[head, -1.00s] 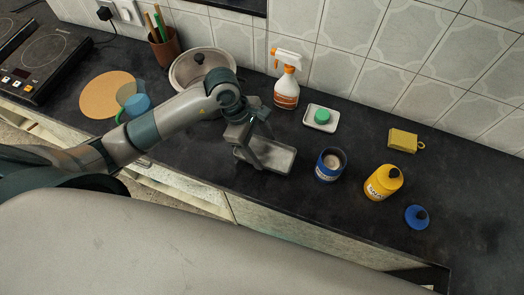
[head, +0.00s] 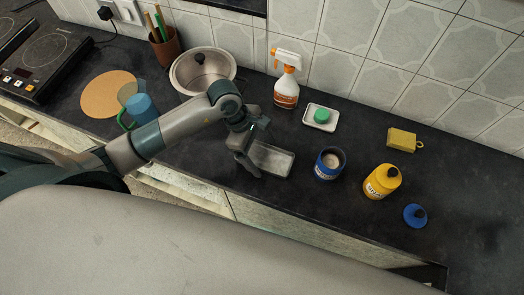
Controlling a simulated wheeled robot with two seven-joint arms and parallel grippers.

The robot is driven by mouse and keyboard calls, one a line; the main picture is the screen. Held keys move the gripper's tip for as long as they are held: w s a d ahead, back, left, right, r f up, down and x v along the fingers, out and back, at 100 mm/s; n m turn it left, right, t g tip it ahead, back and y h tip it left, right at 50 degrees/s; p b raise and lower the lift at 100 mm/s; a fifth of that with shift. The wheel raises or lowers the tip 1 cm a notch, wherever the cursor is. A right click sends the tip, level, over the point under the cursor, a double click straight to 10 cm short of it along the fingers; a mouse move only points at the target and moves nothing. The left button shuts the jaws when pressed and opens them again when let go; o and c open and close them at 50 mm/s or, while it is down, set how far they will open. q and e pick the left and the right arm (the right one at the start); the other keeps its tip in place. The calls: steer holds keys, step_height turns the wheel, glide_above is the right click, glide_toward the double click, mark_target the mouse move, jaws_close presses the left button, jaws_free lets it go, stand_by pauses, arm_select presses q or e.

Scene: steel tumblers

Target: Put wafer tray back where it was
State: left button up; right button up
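The wafer tray appears to be the grey, shallow rectangular tray (head: 275,160) on the dark counter, in the middle of the head view. My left gripper (head: 251,168) points down at the tray's left end and hides that part of it. I cannot tell whether the fingers touch the tray or are shut on its edge. My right gripper is not in view.
Behind are a spray bottle (head: 287,85), a soap dish (head: 312,125) and a lidded pot (head: 190,84). A blue mug (head: 141,107) is beside my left arm.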

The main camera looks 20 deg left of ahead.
arm_select(q)
steer(key=shift+r, duration=0.2)
steer(key=shift+a+r, duration=0.15)
steer(key=shift+r, duration=0.1)
steer(key=b+v, duration=0.3)
steer(key=v, duration=0.8)
steer(key=shift+r, duration=0.15)
stand_by(0.3)
stand_by(0.9)
